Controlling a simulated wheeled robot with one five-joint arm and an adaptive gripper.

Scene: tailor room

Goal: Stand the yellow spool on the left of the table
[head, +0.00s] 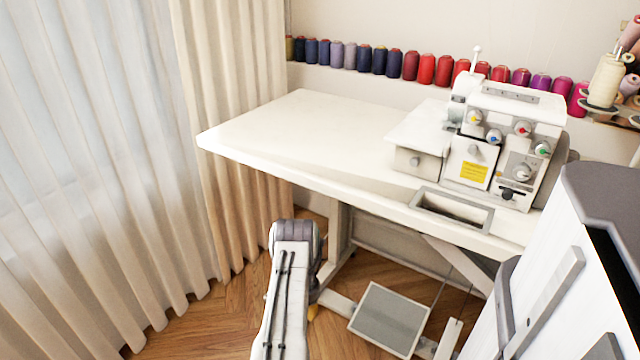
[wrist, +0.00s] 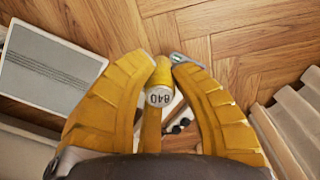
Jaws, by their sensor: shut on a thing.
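The yellow spool (wrist: 162,75) is between the two yellow fingers of my gripper (wrist: 165,62) in the wrist view. Its pale round end with a printed number faces the camera. My gripper is shut on it, above the wooden floor. In the head view my arm hides most of the gripper, and only a small yellow bit shows beside it, below the table's height. The white table (head: 290,130) stands behind my arm, and its left part is bare.
A white sewing machine (head: 500,145) stands on the table's right part. A row of coloured spools (head: 425,69) lines the wall behind. Curtains (head: 235,130) hang close to the table's left edge. A foot pedal (head: 388,318), also in the wrist view (wrist: 50,65), lies below the table.

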